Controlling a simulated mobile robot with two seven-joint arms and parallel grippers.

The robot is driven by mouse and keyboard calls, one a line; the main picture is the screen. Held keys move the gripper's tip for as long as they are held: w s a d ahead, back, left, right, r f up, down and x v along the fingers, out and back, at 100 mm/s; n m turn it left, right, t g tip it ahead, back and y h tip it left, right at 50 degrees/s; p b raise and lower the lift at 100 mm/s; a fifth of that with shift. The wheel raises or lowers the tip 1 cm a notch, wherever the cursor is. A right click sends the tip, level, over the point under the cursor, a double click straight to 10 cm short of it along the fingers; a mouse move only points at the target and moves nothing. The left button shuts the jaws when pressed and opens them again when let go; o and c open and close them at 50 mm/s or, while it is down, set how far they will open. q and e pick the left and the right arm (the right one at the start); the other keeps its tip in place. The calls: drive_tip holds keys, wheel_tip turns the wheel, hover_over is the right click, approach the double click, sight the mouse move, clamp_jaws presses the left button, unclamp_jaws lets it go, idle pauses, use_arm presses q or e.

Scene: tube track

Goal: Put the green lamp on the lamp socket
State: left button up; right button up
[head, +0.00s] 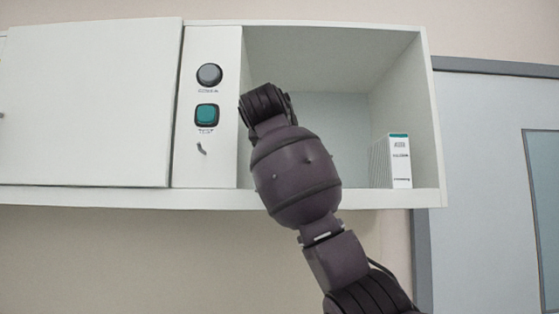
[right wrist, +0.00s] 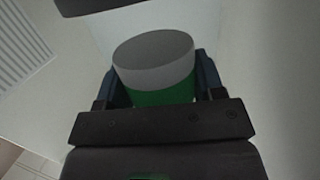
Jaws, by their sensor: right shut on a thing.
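In the right wrist view a short cylinder with a grey end and a green body, the green lamp (right wrist: 165,97), sits between the two fingers of my right gripper (right wrist: 158,80). The gripper is shut on it, and the grey end faces away from the palm. In the head view my right arm reaches up into the open compartment of the wall cabinet; its wrist hides the gripper and the lamp. I cannot make out the lamp socket in either view. My left gripper is not in view.
The white cabinet (head: 434,140) has a closed door (head: 85,105) on the left. Its panel (head: 221,160) bears a round grey knob (head: 209,75), a square teal button (head: 206,115) and a small lever (head: 201,148). A white box (head: 398,160) stands at the compartment's right.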

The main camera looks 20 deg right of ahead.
wheel_tip(320, 180, down, 4)
drive_tip(key=shift+r, duration=0.1)
idle(0.4)
drive_tip(key=shift+f, duration=0.2)
drive_tip(key=o, duration=1)
drive_tip(key=shift+c, duration=0.2)
drive_tip(key=shift+r, duration=0.15)
